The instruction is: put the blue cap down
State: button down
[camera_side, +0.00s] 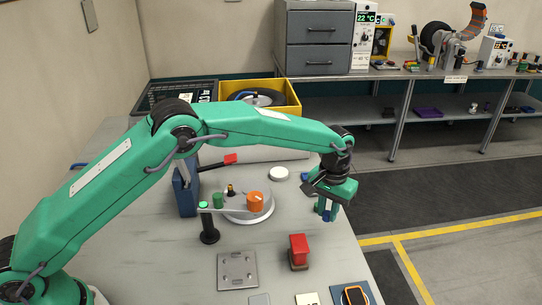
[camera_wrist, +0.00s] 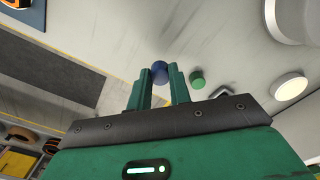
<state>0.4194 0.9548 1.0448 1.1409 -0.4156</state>
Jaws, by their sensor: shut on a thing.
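My gripper (camera_side: 328,208) points down over the right edge of the grey table. It is shut on the blue cap (camera_side: 326,216), which shows at the lower end of the fingers. In the wrist view the blue cap (camera_wrist: 159,71) sits between the tips of my green fingers (camera_wrist: 164,83), partly covered by them. I cannot tell whether it touches the table. A green cap (camera_wrist: 197,79) lies close to the right finger in the wrist view. Another small blue piece (camera_side: 304,177) shows left of my gripper in the side view.
A round fixture with an orange knob (camera_side: 255,202) stands mid-table. A white disc (camera_side: 278,173) lies behind it. A red block (camera_side: 298,249) stands in front of my gripper, and a metal plate (camera_side: 237,270) lies front left. The table's right edge is close to my gripper.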

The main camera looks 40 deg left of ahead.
aim_at(327, 213)
jog(key=shift+f, duration=1.9)
jog(key=shift+f, duration=0.15)
jog(key=c, duration=1.3)
grip_release()
notch_tip(327, 213, up, 12)
jog(key=shift+r, duration=0.15)
jog(key=shift+r, duration=0.15)
